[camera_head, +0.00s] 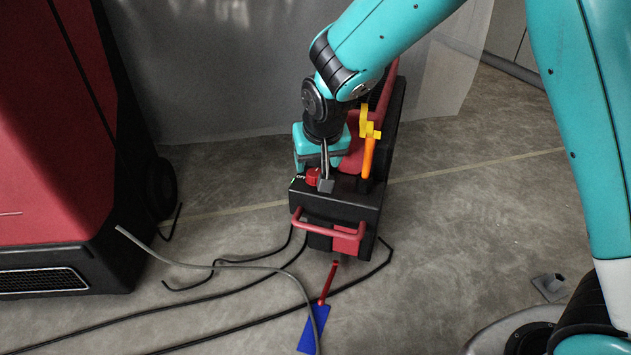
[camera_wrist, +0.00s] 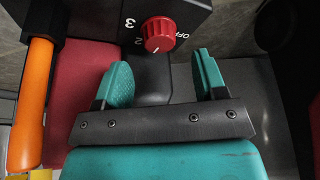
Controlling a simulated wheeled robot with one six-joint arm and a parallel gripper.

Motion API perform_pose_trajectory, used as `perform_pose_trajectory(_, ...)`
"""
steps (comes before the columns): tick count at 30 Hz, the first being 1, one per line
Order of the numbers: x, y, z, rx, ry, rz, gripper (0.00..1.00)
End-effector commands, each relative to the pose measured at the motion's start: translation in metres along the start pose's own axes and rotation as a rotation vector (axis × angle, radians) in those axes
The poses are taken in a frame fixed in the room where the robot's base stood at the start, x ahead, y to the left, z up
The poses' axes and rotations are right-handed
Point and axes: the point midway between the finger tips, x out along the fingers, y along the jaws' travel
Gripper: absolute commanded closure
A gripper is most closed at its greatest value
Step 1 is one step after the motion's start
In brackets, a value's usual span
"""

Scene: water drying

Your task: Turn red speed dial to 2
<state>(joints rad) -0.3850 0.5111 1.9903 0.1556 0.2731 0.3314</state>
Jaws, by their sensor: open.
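The red speed dial (camera_wrist: 158,34) is a ribbed knob on the black panel of the machine. White marks 3, 2 and OFF surround it. A short white mark near its lower edge may be the 1 or a pointer; I cannot tell which, so the setting is unclear. The dial also shows in the head view (camera_head: 312,176) on top of the machine. My gripper (camera_wrist: 163,76) is open and empty, its teal fingers apart and short of the dial, which lies ahead between their directions. In the head view my gripper (camera_head: 320,158) is just behind the dial.
The black and red machine (camera_head: 345,205) has a red front handle (camera_head: 325,229) and an orange handle (camera_head: 368,155) beside the dial. Cables (camera_head: 215,270) and a blue tool (camera_head: 314,330) lie on the floor. A large red machine (camera_head: 50,150) stands left. Floor at right is mostly clear.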

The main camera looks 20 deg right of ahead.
Motion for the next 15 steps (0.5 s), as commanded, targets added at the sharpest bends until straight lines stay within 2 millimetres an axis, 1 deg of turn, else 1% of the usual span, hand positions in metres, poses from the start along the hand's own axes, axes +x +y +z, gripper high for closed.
perform_pose_trajectory(1,0.016,0.0,0.002,0.001,0.0,0.0,0.35)
perform_pose_trajectory(3,0.026,0.001,0.002,0.002,-0.001,0.001,0.35)
perform_pose_trajectory(6,0.037,0.001,0.001,0.002,0.0,0.001,0.35)
perform_pose_trajectory(9,0.042,0.001,0.0,0.002,0.0,0.001,0.35)
perform_pose_trajectory(15,0.044,0.0,-0.001,0.002,0.001,0.001,0.35)
